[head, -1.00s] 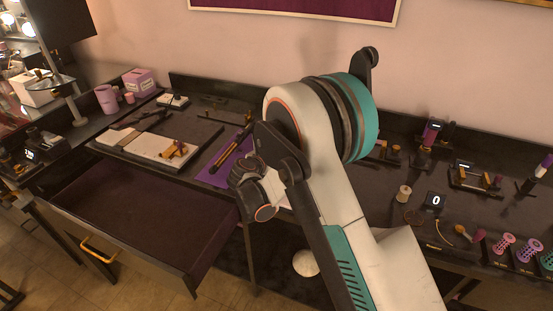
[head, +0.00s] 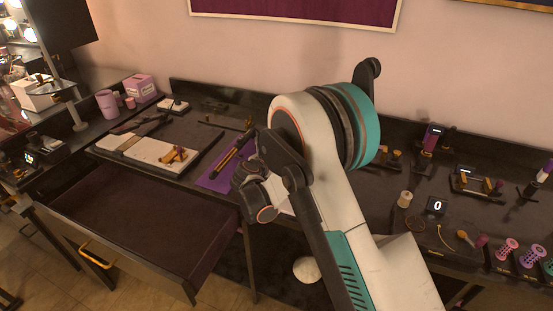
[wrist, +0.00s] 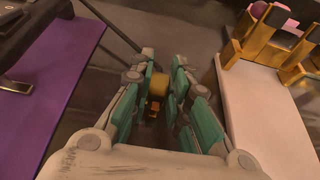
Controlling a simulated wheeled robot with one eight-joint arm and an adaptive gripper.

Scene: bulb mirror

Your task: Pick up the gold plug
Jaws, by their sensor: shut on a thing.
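The gold plug (wrist: 158,86) is a small gold-yellow block with a darker lower part, seen in the wrist view between my teal fingers. My gripper (wrist: 160,92) is shut on it, with finger pads at its left and right sides. The fingers hide part of the plug's sides. In the head view my own arm hides the fingertips and the plug.
A purple mat (wrist: 50,75) lies to the left in the wrist view. A pale board (wrist: 262,125) with gold brackets (wrist: 275,42) lies close on the right. In the head view an open drawer (head: 140,235) juts out below the desk.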

